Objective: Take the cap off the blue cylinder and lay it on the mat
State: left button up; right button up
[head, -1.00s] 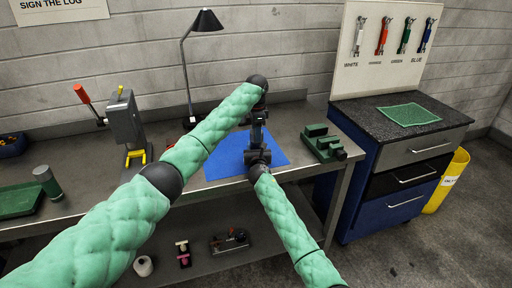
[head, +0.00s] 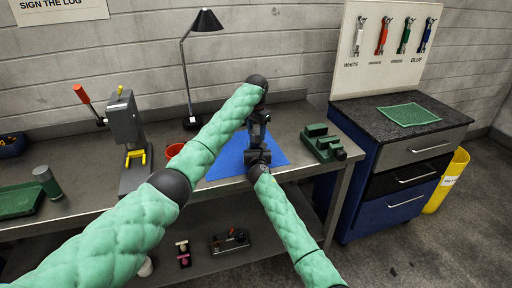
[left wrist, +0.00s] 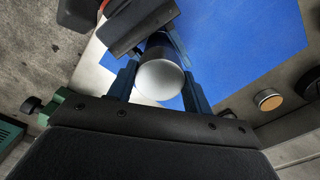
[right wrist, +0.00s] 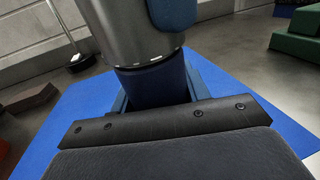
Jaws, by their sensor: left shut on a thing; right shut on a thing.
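The blue cylinder (right wrist: 155,86) stands above the mat in the right wrist view, and my right gripper (right wrist: 158,92) is shut on its dark blue body. The silver cap (right wrist: 128,32) is at its top, directly over the body; I cannot tell whether a gap separates them. My left gripper (head: 258,122) is shut on the cap, whose pale round end (left wrist: 160,80) shows between its blue fingers in the left wrist view. In the head view the grippers are one above the other and mostly hide the cylinder. The blue mat (head: 226,160) lies on the bench beneath.
A red cup (head: 173,151), a lamp (head: 205,22) and a grey press (head: 128,125) stand at the left and back. The mat has bare room around the grippers.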

pick_arm(q)
jog(key=n, duration=0.4)
jog(key=shift+w+r+n, duration=0.1)
jog(key=shift+n, duration=0.2)
pick_arm(e)
jog(key=shift+s+a+f, duration=0.1)
jog(key=shift+a, duration=0.05)
pick_arm(q)
jog(key=o, duration=1.1)
jog(key=shift+c, duration=0.2)
